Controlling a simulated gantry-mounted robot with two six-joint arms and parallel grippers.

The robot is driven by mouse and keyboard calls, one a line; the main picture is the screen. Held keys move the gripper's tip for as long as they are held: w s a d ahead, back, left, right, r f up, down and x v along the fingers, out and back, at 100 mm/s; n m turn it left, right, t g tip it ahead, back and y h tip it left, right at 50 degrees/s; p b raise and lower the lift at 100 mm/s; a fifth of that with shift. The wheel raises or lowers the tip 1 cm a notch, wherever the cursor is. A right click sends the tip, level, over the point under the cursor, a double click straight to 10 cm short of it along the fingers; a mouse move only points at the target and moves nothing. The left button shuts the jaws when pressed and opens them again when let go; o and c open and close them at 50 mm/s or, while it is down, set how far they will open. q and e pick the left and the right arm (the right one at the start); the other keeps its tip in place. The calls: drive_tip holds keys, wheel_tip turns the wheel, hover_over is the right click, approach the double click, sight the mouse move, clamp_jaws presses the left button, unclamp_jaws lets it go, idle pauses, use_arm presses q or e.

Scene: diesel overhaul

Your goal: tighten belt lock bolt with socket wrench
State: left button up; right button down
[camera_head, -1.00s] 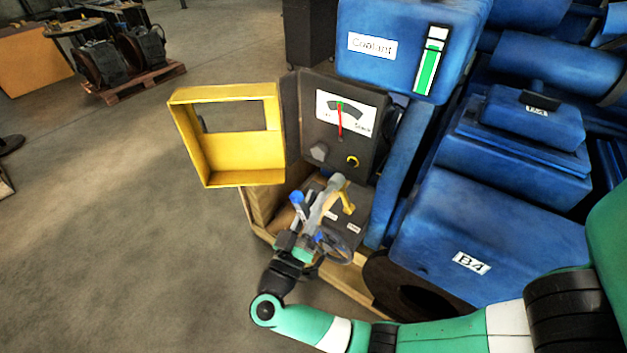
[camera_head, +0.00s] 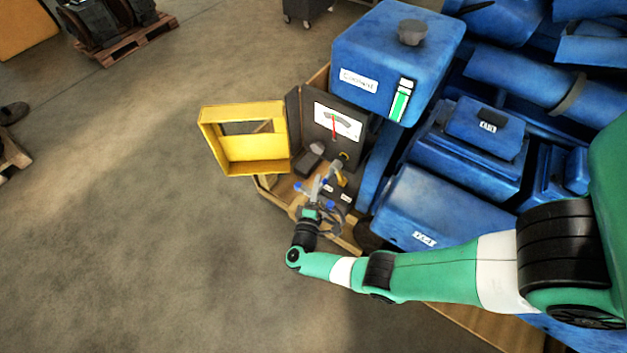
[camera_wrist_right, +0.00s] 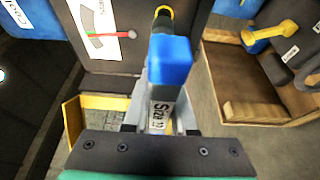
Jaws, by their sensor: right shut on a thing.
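My right gripper (camera_head: 312,211) is shut on the socket wrench (camera_head: 322,183), a grey tool that points up toward the dark panel (camera_head: 322,100). In the right wrist view the wrench (camera_wrist_right: 168,65) has a blue block and a label that seems to read "Size 22". A yellow-ringed bolt (camera_head: 344,155) sits low on the panel, just beyond the wrench's far end. In the right wrist view the yellow ring (camera_wrist_right: 163,11) shows above the blue block. The block hides the wrench's far end there, so I cannot tell whether it touches the bolt. My left gripper is not in view.
A gauge (camera_head: 338,120) with a red needle is above the bolt. An open yellow cover (camera_head: 248,148) stands left of the panel. The blue coolant tank (camera_head: 370,55) and engine are right. Other blue and yellow tools (camera_wrist_right: 262,36) lie nearby. Open floor is at left.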

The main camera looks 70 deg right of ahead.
drive_tip(key=shift+s+d, duration=0.2)
drive_tip(key=shift+d, duration=0.5)
